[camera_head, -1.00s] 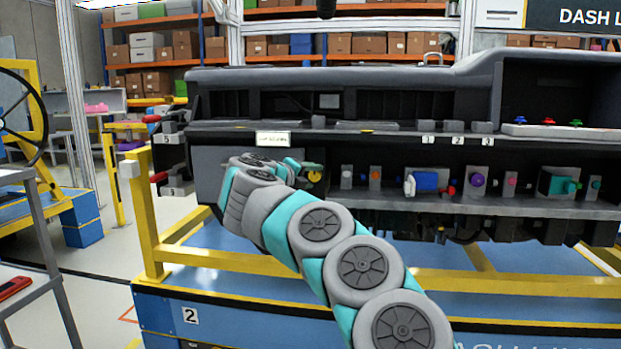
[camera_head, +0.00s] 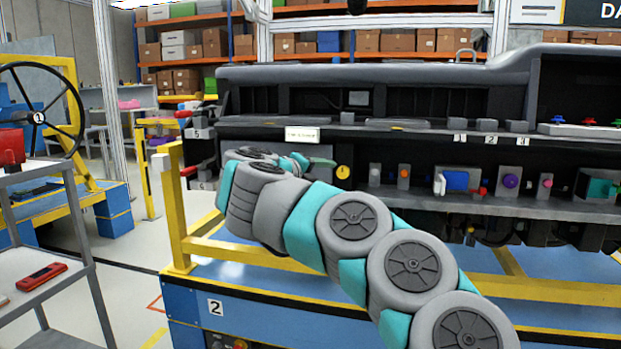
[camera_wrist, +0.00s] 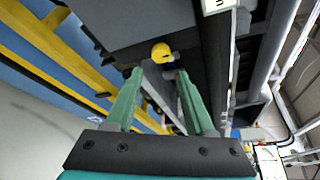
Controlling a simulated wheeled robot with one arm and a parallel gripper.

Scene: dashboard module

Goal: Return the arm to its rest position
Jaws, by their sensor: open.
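My arm (camera_head: 352,222) reaches from the lower right of the head view up to the front of the dashboard module (camera_head: 375,78). My gripper (camera_head: 318,163) is at its far end, partly hidden behind the wrist in that view. In the wrist view my gripper (camera_wrist: 158,78) is open, its two green fingers apart with nothing held between them. A yellow round knob (camera_wrist: 161,53) shows beyond the fingertips, near the gap. The same yellow knob (camera_head: 343,172) shows just right of the gripper in the head view. I cannot tell whether a finger touches it.
A yellow frame (camera_head: 176,215) on a blue base (camera_head: 260,318) stands below the dashboard. At left a grey cart (camera_head: 60,262) carries a red device (camera_head: 42,277). A steering wheel (camera_head: 38,117) stands behind it. Clear floor (camera_head: 120,290) lies between cart and base.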

